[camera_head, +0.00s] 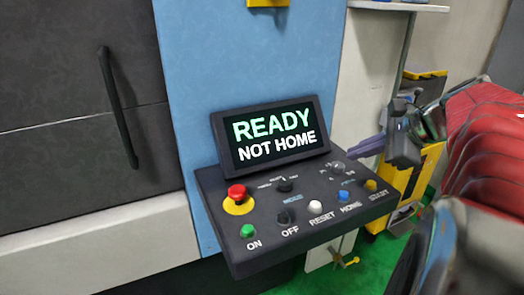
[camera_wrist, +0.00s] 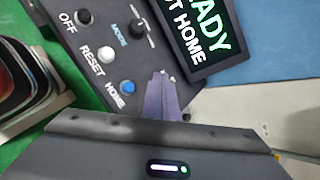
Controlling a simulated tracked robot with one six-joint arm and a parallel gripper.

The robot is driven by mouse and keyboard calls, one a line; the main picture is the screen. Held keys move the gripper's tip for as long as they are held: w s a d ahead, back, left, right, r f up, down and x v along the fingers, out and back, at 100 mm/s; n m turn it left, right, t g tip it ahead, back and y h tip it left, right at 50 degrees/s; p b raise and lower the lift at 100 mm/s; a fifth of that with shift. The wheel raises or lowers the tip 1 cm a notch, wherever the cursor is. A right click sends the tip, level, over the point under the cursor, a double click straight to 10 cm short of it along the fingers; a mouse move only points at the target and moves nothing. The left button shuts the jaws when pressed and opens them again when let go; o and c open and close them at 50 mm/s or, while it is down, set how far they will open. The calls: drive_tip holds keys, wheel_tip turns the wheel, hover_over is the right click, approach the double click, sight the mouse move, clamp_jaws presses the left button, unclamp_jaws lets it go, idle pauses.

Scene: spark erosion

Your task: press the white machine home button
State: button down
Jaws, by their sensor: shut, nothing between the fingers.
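The control panel (camera_head: 270,238) carries a row of buttons. The button labelled HOME is blue (camera_head: 343,196); the white button (camera_head: 315,206) beside it is labelled RESET. In the wrist view the blue HOME button (camera_wrist: 127,87) is left of my fingers and the white RESET button (camera_wrist: 105,54) is farther up and left. My gripper (camera_head: 358,152) is shut and empty, above the panel's right back part in the head view. In the wrist view its purple fingers (camera_wrist: 160,76) hide part of the panel. The screen (camera_head: 274,135) reads READY, NOT HOME.
A red emergency knob (camera_head: 236,192), a green ON button (camera_head: 248,230), a black OFF button (camera_head: 286,216) and a yellow START button (camera_head: 371,185) share the panel. The screen rises behind the buttons. A grey door with a black handle (camera_head: 118,108) stands at left.

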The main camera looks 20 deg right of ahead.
sight(348, 196)
drive_tip(key=shift+f, duration=0.15)
drive_tip(key=shift+a+f, duration=0.1)
drive_tip(key=shift+f, duration=4.1)
